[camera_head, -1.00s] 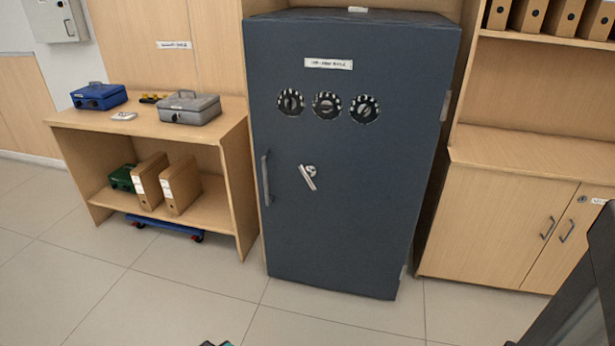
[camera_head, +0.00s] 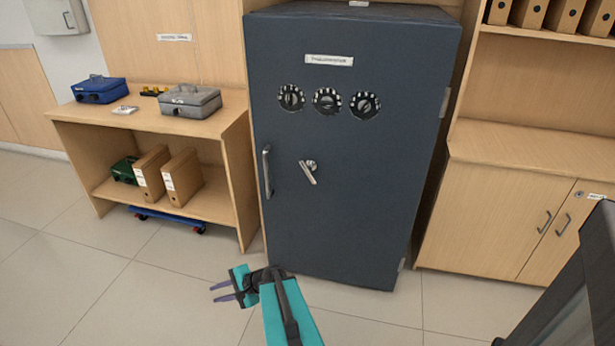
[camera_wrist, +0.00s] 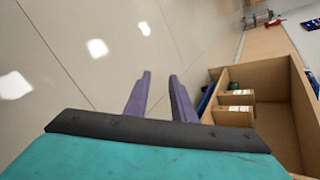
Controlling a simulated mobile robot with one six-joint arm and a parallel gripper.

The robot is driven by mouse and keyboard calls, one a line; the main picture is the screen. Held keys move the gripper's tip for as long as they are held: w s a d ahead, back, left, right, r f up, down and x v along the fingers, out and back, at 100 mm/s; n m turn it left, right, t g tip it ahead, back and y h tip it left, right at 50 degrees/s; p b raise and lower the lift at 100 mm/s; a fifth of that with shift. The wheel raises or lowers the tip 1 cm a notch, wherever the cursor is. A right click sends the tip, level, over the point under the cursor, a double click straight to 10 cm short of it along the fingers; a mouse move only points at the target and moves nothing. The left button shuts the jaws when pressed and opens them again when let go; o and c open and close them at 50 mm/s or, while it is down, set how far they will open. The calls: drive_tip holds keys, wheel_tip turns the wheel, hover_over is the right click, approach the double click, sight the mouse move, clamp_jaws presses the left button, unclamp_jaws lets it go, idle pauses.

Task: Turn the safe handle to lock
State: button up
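The dark blue-grey safe (camera_head: 350,215) stands upright with its door shut. Its silver lever handle (camera_head: 308,172) sits left of the door's middle and slants down to the right. A vertical pull bar (camera_head: 267,171) is at the door's left edge. Three round dials (camera_head: 327,101) are in a row above the handle. My gripper (camera_head: 214,293) is low in front of the safe's lower left corner, pointing left, well below the handle and apart from it. In the wrist view its two purple fingers (camera_wrist: 158,95) stand apart with nothing between them. The safe is not in the wrist view.
A wooden shelf unit (camera_head: 226,140) stands left of the safe, holding a blue cash box (camera_head: 99,91), a grey cash box (camera_head: 188,104) and brown binders (camera_head: 182,177). A wooden cabinet (camera_head: 500,215) stands right. The tiled floor (camera_head: 90,290) in front is clear.

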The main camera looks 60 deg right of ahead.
drive_tip(key=d+r+m+t+h, duration=0.3)
drive_tip(key=d+r+m, duration=0.3)
drive_tip(key=d, duration=0.5)
drive_tip(key=m+t+h+p, duration=0.2)
drive_tip(key=m+h+p, duration=0.1)
drive_tip(key=m+h, duration=0.8)
approach(308, 173)
drive_tip(key=v, duration=0.3)
drive_tip(key=shift+w+r, duration=0.1)
drive_tip(key=shift+r, duration=0.1)
drive_tip(key=shift+w, duration=0.1)
drive_tip(key=shift+p+x, duration=0.55)
drive_tip(key=shift+x, duration=6.25)
drive_tip(key=shift+d+f, duration=0.1)
drive_tip(key=shift+d, duration=0.1)
clamp_jaws()
